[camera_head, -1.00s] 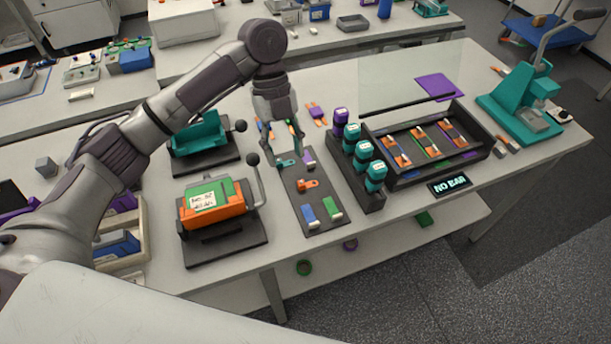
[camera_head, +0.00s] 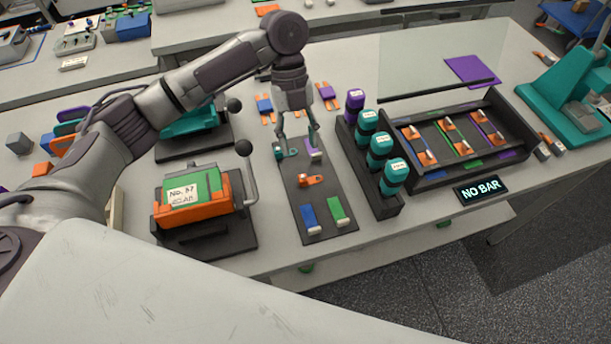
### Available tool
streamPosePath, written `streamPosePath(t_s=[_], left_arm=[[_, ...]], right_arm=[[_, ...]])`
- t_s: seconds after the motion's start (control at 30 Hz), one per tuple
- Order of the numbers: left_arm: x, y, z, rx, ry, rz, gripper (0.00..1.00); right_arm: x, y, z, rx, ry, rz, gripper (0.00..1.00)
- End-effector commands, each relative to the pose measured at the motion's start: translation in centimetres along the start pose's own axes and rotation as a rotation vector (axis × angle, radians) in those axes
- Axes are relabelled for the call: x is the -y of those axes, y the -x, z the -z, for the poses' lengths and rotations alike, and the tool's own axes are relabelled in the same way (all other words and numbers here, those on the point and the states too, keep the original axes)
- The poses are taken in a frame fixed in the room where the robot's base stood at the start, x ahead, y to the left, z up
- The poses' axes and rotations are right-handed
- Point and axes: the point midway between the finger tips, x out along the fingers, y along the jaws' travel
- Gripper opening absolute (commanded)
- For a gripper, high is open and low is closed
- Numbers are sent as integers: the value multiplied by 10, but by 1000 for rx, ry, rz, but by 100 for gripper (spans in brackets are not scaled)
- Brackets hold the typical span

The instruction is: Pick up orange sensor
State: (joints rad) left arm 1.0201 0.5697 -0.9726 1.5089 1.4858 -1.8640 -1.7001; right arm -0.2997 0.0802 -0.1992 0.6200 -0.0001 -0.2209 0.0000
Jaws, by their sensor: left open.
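The orange sensor (camera_head: 311,180) is a small orange piece lying near the middle of a dark mat (camera_head: 306,221) on the table. My left gripper (camera_head: 297,140) points down over the far end of this mat, beyond the orange sensor, with its fingers spread. A teal piece (camera_head: 287,154) lies by its left fingertip and a purple and white piece (camera_head: 315,153) by its right fingertip. Whether the fingertips touch these cannot be told. A blue piece (camera_head: 308,217) and a green piece (camera_head: 338,209) lie at the mat's near end. My right gripper does not show.
An orange and green device (camera_head: 190,205) with a lever stands left of the mat, a teal one (camera_head: 190,121) behind it. A black rack of capped bottles (camera_head: 379,203) stands close on the right. A tray (camera_head: 517,151) and a NO BAR sign (camera_head: 480,190) are farther right.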

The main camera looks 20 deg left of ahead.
Motion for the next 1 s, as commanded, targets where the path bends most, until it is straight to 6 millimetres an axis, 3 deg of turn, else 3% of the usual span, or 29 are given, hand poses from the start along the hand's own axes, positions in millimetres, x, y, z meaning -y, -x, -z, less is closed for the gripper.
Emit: streamPosePath(t_s=[0.1,0.37,0.7,0.97,1.0], left_arm=[[-1,-20,1,-2,1,-3,50],[0,-40,0,0,1,-1,50],[-2,-85,-3,1,1,0,50],[-2,-88,-3,2,0,0,50],[-2,-88,-3,2,0,0,45]], right_arm=[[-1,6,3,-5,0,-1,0],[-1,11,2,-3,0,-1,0],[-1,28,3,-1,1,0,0],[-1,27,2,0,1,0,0],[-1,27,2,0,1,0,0]])
